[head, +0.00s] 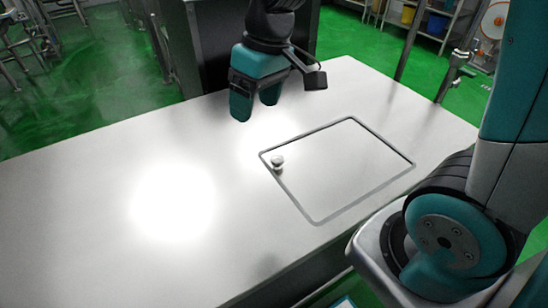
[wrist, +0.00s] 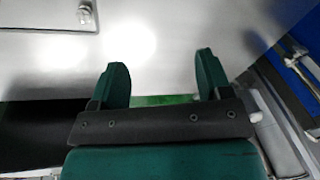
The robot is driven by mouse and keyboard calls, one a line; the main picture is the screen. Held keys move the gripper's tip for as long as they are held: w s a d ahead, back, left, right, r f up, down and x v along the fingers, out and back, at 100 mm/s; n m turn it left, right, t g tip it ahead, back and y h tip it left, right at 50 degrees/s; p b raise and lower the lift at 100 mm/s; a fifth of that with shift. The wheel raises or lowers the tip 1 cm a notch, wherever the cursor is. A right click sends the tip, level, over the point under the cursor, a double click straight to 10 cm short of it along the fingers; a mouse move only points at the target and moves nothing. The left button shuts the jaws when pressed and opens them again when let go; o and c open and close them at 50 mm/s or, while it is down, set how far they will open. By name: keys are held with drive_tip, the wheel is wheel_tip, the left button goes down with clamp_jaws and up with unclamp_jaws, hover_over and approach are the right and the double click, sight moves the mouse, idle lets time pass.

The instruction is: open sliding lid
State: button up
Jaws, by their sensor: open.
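The sliding lid (head: 345,165) is a flat grey panel set flush in the metal table top, with a dark outline around it. It looks shut. A small round pale knob (head: 277,161) stands at its left corner. The knob also shows at the top left of the wrist view (wrist: 86,14), with part of the lid (wrist: 45,12) beside it. My gripper (head: 254,104) is above the far edge of the table, behind and left of the knob and apart from it. Its two green fingers are spread with nothing between them in the wrist view (wrist: 162,84).
The metal table top (head: 90,200) is bare left of the lid, with bright light reflections. A dark cabinet (head: 215,45) stands behind the table. A metal post with a fitting (head: 452,75) rises near the far right edge. Shelving (head: 425,20) stands farther back on the green floor.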

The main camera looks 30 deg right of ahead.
drive_tip(key=w+d+f+m+h+b, duration=0.1)
drive_tip(key=w+d+f+b, duration=0.1)
drive_tip(key=w+d+f, duration=0.6)
drive_tip(key=m+h+b, duration=0.1)
drive_tip(key=m, duration=0.1)
hover_over(278, 158)
wheel_tip(278, 158, down, 7)
drive_tip(key=shift+g, duration=0.3)
wheel_tip(278, 158, down, 17)
drive_tip(key=shift+a+r, duration=0.15)
drive_tip(key=c, duration=1.2)
drive_tip(key=shift+c, duration=0.4)
